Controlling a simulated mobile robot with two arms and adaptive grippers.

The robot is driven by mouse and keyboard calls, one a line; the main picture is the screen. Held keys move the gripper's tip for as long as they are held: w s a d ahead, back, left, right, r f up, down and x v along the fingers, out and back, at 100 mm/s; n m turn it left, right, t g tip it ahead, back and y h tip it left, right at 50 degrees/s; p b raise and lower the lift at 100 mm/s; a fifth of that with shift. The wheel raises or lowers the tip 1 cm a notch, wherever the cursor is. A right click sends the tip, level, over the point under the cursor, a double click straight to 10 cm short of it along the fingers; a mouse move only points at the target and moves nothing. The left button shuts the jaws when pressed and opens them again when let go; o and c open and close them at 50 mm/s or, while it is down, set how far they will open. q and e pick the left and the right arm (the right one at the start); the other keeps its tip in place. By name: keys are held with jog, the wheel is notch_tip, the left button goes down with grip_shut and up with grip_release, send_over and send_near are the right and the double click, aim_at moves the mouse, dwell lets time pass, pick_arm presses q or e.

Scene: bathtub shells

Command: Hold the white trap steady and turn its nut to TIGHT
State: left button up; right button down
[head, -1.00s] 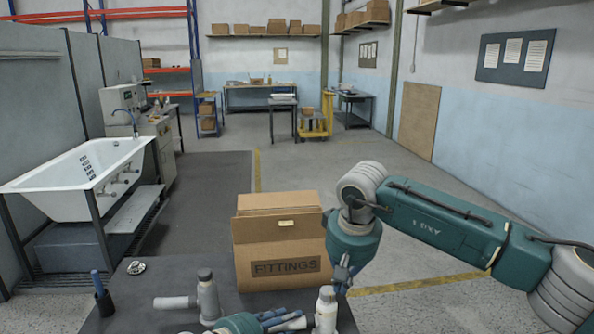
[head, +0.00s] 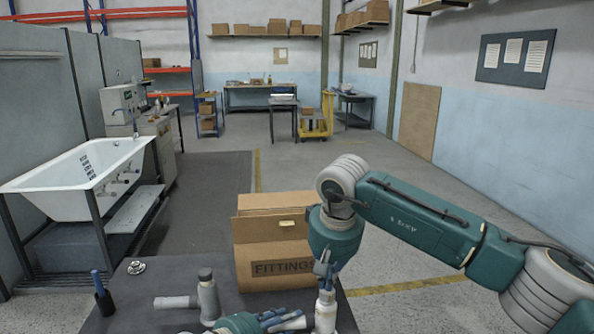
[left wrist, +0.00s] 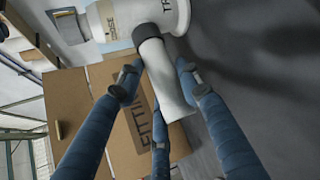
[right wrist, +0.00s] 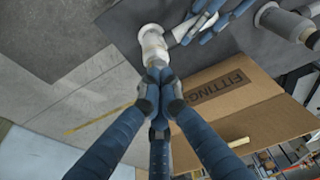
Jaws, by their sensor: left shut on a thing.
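The white trap (head: 326,316) stands upright at the table's front, with a pale side pipe. My left gripper (head: 268,321) is shut on that side pipe; the left wrist view shows the pipe (left wrist: 165,80) between its fingers, with a dark ring where it joins the labelled body (left wrist: 140,15). My right gripper (head: 326,280) is directly above the trap's top, pointing down. In the right wrist view its fingertips (right wrist: 158,75) are close together at the top of the trap (right wrist: 152,38). They cover part of it, so I cannot tell contact. No TIGHT mark is readable.
A cardboard FITTINGS box (head: 275,262) stands behind the trap. A second, grey trap (head: 207,296) with a white pipe is left of my left gripper. A small metal part (head: 136,267) and a dark holder with a blue-handled item (head: 103,297) are at the table's left.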

aim_at(331, 298)
jog(key=shift+f, duration=2.45)
jog(key=shift+d+f, duration=0.2)
jog(key=shift+d, duration=1.15)
jog(key=shift+w+d+r, duration=0.15)
jog(key=shift+w+d, duration=0.1)
jog(key=shift+w, duration=0.05)
